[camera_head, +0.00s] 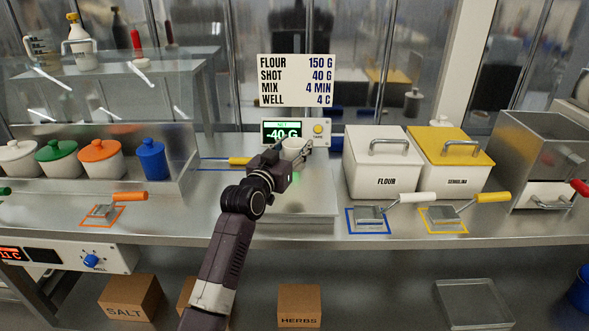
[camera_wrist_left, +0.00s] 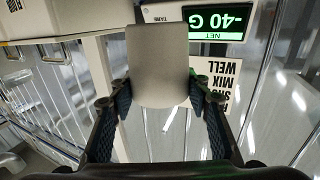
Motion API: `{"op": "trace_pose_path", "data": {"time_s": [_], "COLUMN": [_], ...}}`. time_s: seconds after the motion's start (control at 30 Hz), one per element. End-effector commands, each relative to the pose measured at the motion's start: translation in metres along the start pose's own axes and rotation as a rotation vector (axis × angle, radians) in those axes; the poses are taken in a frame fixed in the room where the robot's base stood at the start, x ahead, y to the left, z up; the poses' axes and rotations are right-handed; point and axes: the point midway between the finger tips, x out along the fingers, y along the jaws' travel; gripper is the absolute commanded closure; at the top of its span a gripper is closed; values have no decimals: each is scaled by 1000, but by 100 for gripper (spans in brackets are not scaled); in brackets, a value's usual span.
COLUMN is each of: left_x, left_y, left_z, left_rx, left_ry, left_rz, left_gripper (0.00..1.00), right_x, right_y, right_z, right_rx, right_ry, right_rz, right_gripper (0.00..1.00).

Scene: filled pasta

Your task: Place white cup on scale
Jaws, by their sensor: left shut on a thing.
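The white cup (camera_head: 293,143) is between the fingers of my left gripper (camera_head: 291,152), which is shut on it. The left wrist view shows the cup's pale side (camera_wrist_left: 158,62) with a finger on each side of it. The scale's metal platform (camera_head: 305,205) lies below the gripper, in the middle of the counter. I cannot tell whether the cup touches the platform. The scale's display (camera_head: 283,133) stands behind and reads -40 G in green. My right gripper is not in the frames.
The white flour bin (camera_head: 383,180) and yellow-lidded semolina bin (camera_head: 452,175) stand right of the scale. A yellow-handled tool (camera_head: 240,160) lies close left of the gripper. A recipe sign (camera_head: 296,80) hangs behind.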

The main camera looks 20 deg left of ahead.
Motion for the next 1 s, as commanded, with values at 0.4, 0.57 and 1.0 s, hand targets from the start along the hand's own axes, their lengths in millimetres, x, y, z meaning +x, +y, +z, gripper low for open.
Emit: {"op": "trace_pose_path", "data": {"time_s": [0.4,0.57,1.0], "left_x": [0,0,0], "left_y": [0,0,0], "left_z": [56,74,78], "left_rx": [1,2,2], "left_ry": [-3,2,1], "left_rz": [0,0,0], "left_gripper": [85,85,50], "right_x": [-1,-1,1], "right_y": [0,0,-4], "right_z": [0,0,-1], "right_rx": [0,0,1], "right_ry": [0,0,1], "right_rz": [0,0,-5], "right_gripper": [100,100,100]}}
